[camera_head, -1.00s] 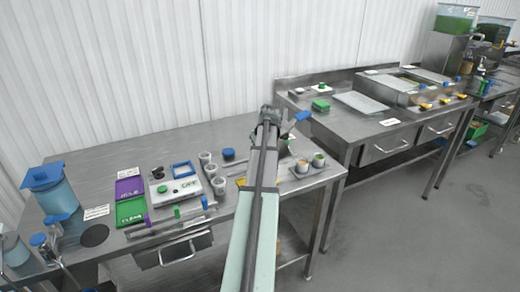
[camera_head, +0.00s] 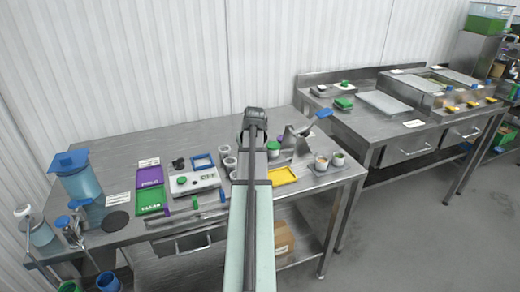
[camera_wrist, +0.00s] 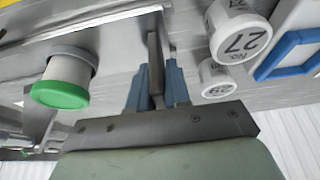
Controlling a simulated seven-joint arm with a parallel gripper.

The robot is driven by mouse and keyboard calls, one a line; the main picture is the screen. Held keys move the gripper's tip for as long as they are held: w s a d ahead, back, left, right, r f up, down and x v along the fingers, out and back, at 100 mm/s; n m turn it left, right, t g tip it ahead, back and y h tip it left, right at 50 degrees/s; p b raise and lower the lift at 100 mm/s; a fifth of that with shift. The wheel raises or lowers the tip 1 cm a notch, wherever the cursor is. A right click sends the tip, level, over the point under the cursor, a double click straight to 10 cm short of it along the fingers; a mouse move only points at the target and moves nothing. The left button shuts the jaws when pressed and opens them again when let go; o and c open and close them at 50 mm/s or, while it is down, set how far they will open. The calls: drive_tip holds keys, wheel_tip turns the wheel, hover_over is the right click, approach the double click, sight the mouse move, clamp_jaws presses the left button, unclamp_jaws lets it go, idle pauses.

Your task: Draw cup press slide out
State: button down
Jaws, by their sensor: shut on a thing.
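My gripper (camera_wrist: 155,88) has two blue fingers closed on a thin dark grey upright tab (camera_wrist: 154,55) in the wrist view. The tab stands by a flat metal piece (camera_wrist: 125,45); whether they are joined I cannot tell. A white cup with a green end (camera_wrist: 60,92) is left of the fingers, apart from them. In the head view, a metal press-like device (camera_head: 300,141) with a blue handle (camera_head: 323,114) stands right of my arm, with a green-topped cup (camera_head: 273,147) beside it. My arm hides the fingers there.
White numbered cups (camera_wrist: 239,38) stand close right of the fingers, near a blue frame (camera_wrist: 288,54). On the table are a yellow tray (camera_head: 284,176), a white scale (camera_head: 195,183), purple (camera_head: 150,175) and green (camera_head: 151,200) trays, and a blue-lidded container (camera_head: 78,178). The table's back is clear.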

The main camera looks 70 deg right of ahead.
drive_tip(key=shift+w+a, duration=0.3)
drive_tip(key=c, duration=1.2)
unclamp_jaws()
drive_tip(key=shift+o, duration=0.2)
drive_tip(key=v, duration=1.4)
drive_tip(key=shift+w+f, duration=0.1)
